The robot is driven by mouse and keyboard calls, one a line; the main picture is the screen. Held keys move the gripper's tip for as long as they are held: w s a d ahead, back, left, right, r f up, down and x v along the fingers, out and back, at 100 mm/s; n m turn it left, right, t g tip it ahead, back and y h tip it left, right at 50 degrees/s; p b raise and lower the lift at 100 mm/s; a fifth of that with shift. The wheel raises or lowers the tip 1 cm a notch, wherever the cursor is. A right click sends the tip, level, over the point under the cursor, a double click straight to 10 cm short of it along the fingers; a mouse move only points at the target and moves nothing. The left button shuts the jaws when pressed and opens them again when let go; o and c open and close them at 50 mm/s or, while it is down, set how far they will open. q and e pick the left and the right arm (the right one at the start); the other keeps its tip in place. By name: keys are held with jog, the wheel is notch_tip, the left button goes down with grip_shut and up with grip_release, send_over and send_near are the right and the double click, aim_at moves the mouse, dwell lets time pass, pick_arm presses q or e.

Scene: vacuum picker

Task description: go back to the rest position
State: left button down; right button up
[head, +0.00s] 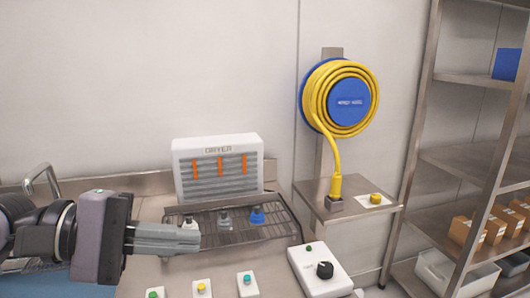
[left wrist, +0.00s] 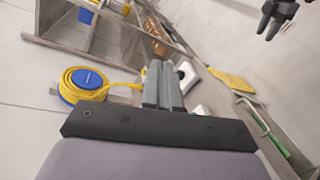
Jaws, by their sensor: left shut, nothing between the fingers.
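My left gripper (head: 196,239) reaches in from the left in the head view, its grey fingers together and empty. It is over the front left of the dark wire rack, near a white-topped item (head: 189,222). Its closed fingers also show in the left wrist view (left wrist: 163,82). A dark gripper, my right one (left wrist: 276,16), shows small at the top right of the left wrist view.
A white dryer (head: 218,142) stands behind the rack (head: 245,238), which holds small grey and blue-topped items. Several button boxes and a knob box (head: 318,270) sit in front. A yellow hose reel (head: 340,97) hangs above a small shelf (head: 348,208). Metal shelving stands at right.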

pick_arm(q)
notch_tip(320, 180, up, 5)
jog(key=w+a+n+t+h, duration=0.2)
jog(key=n+t+h, duration=0.3)
jog(key=n+t, duration=1.1)
jog(key=w+a+f+n+y, duration=0.1)
jog(key=a+f+n+y, duration=0.25)
jog(key=n+y, duration=0.45)
jog(key=w+a+f+n+y, duration=0.2)
jog(key=f+n+y, duration=0.2)
jog(key=n, duration=0.8)
jog(key=w+a+f+n+y, duration=0.1)
jog(key=a+f+n+y, duration=0.3)
jog(key=n, duration=0.6)
jog(key=s+a+f+n+g+y, duration=0.1)
jog(key=s+f+n+g+y, duration=0.15)
jog(key=f+n, duration=0.4)
jog(key=s+a+f+n+g+y, duration=0.1)
jog(key=s+f+n+g+y, duration=0.2)
jog(key=f, duration=0.6)
jog(key=s+d+f+n+g+h, duration=0.2)
jog(key=s+f+n+g, duration=0.5)
jog(key=s+f+g, duration=0.7)
jog(key=w+d+f+t+h+b, duration=0.1)
jog(key=w+f+t, duration=0.1)
jog(key=f+t, duration=0.3)
jog(key=w+d+f+t+h+b, duration=0.1)
jog(key=w+d+f+t+b, duration=0.1)
jog(key=f+t, duration=0.3)
jog(key=shift+f, duration=0.6)
